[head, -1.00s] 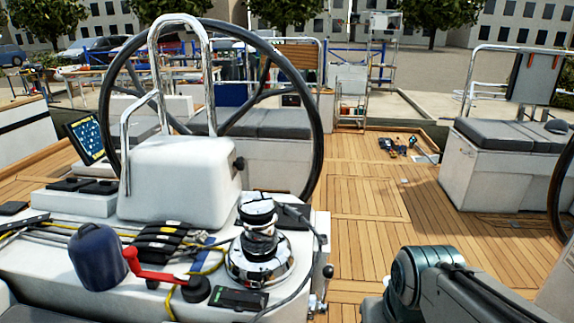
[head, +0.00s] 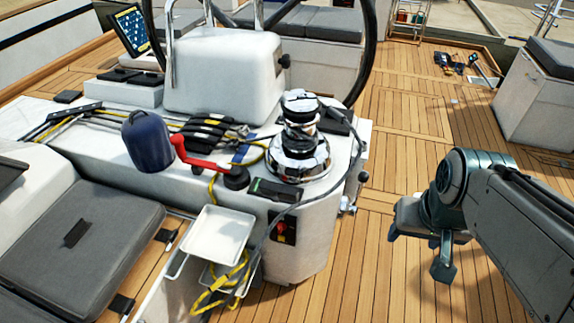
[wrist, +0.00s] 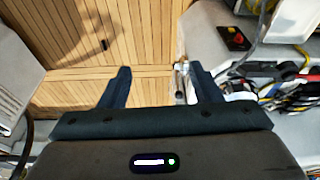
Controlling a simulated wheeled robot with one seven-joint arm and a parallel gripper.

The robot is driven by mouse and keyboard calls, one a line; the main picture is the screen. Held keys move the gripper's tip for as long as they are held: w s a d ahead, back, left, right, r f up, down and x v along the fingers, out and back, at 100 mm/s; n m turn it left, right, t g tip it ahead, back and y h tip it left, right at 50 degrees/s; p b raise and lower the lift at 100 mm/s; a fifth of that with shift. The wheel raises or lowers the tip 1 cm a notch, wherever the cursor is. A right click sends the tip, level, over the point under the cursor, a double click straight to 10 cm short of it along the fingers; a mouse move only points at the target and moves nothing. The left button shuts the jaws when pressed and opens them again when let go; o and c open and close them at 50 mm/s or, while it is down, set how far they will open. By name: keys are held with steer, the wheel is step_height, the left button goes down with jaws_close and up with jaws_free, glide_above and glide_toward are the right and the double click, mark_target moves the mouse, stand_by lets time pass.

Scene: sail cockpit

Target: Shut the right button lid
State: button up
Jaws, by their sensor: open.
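My gripper (wrist: 160,78) is open in the wrist view, with nothing between its two dark fingers and wooden deck beyond them. In the head view, my gripper (head: 443,266) hangs over the deck at the right, well apart from the white console. Two flat dark pads lie side by side on a white ledge by the screen, a left pad (head: 118,75) and a right pad (head: 147,79). They may be button lids, but I cannot tell, nor whether either is open. A black panel (head: 283,226) with a red knob is on the console's side; it also shows in the wrist view (wrist: 235,38).
A chrome winch (head: 299,155), a red handle (head: 195,158), a blue cover (head: 147,140) and ropes crowd the white console (head: 320,215). White trays (head: 218,235) with yellow rope hang in front.

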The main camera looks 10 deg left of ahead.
steer(key=shift+f, duration=0.25)
steer(key=c, duration=0.5)
steer(key=shift+n+g+h, duration=0.5)
steer(key=shift+g+h, duration=0.1)
steer(key=shift+g, duration=0.1)
steer(key=f+b, duration=0.2)
steer(key=f, duration=0.1)
steer(key=f+b, duration=0.1)
steer(key=shift+s+f, duration=0.3)
steer(key=shift+s, duration=0.1)
jaws_close()
steer(key=n+t+b, duration=1.7)
steer(key=t+b, duration=0.3)
steer(key=b, duration=0.9)
glide_toward(275, 201)
steer(key=b+x, duration=0.1)
steer(key=x, duration=0.6)
steer(key=shift+f, duration=0.15)
